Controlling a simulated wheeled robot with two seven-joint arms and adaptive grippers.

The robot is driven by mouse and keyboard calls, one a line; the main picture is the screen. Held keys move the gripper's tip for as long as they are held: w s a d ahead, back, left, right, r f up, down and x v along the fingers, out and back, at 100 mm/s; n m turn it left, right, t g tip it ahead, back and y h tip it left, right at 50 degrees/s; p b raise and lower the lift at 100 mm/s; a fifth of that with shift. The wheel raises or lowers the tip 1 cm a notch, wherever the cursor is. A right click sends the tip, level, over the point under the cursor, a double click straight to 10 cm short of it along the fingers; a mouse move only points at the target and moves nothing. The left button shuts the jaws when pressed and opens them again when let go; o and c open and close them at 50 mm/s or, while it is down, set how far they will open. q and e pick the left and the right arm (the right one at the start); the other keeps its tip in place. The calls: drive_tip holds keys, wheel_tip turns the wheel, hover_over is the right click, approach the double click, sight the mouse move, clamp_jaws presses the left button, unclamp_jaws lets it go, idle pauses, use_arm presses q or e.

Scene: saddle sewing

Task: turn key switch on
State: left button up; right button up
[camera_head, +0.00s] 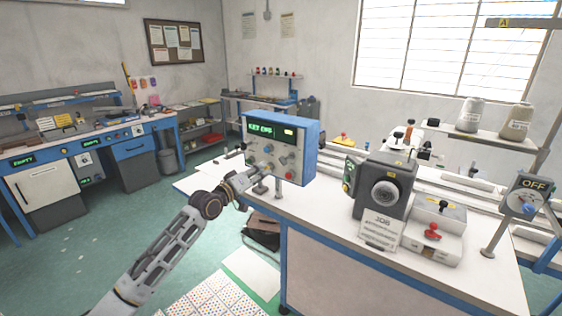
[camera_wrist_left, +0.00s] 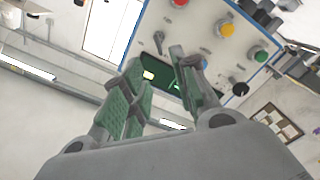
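A blue box with a pale front panel (camera_head: 290,165) stands on the near left part of the white bench. Its green display (camera_head: 260,127) reads something like "KEY ENG". In the left wrist view the panel (camera_wrist_left: 203,22) appears upside down, with a small grey key-like lever (camera_wrist_left: 158,42), coloured buttons and a black knob (camera_wrist_left: 240,89). I cannot tell for certain which is the key switch. My left gripper (camera_head: 257,172) is in front of the panel's lower left. In the wrist view its green-padded fingers (camera_wrist_left: 162,78) are apart with nothing between them. My right gripper is not in view.
A dark grey machine (camera_head: 385,190) with a white sign stands right of the box. A white unit with a red knob (camera_head: 432,232) is beside it. An "OFF" switch box (camera_head: 527,195) is on a post at right. The bench front (camera_head: 330,222) between is clear.

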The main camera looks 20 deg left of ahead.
sight(280, 161)
use_arm(q)
drive_tip(key=shift+p+x, duration=0.45)
drive_tip(key=shift+x, duration=5.95)
clamp_jaws()
